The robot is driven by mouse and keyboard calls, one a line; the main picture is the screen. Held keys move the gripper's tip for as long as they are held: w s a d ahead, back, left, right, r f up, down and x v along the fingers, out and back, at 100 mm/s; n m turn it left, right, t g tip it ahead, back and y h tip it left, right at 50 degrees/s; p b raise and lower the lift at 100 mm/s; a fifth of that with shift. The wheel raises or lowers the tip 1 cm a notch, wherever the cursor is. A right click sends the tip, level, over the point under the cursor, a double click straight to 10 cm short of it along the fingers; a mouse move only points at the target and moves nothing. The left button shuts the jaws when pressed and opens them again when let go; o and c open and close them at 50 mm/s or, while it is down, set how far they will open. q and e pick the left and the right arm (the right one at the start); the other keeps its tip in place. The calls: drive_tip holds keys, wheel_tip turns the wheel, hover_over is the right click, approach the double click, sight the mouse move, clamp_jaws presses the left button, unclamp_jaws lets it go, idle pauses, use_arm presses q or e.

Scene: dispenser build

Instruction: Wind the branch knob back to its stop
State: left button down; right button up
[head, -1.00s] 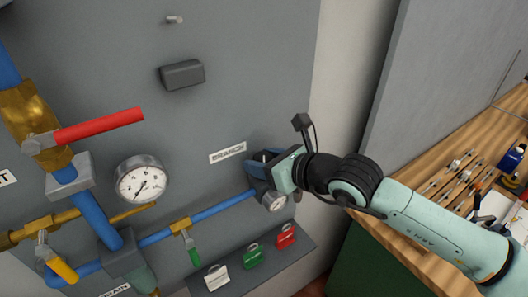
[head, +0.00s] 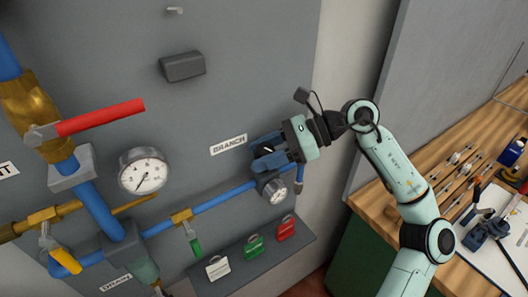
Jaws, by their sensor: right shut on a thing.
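The branch knob (head: 268,150) is a dark part beside the BRANCH label (head: 229,144) on the grey panel, above the small branch gauge (head: 275,191). My right gripper (head: 267,152) reaches it from the right, with its blue-grey fingers on either side, shut on the knob. The fingers and gripper body hide most of the knob, and I cannot tell how far it is turned. My left gripper is not in view.
A blue pipe (head: 222,199) runs below the knob, with a green-handled valve (head: 193,240). A shelf with white, green and red padlocks (head: 286,228) sits beneath. A larger gauge (head: 143,171) and red lever (head: 100,118) are left. A wooden bench (head: 380,203) stands right.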

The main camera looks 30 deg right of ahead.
drive_tip(key=shift+n+g+y, duration=0.5)
drive_tip(key=shift+n+g, duration=1)
drive_tip(key=shift+g, duration=0.3)
drive_tip(key=shift+r, duration=0.1)
drive_tip(key=o, duration=0.7)
drive_tip(key=shift+d, duration=0.1)
drive_tip(key=v, duration=0.7)
drive_tip(key=shift+d, duration=0.2)
drive_tip(key=shift+r, duration=0.1)
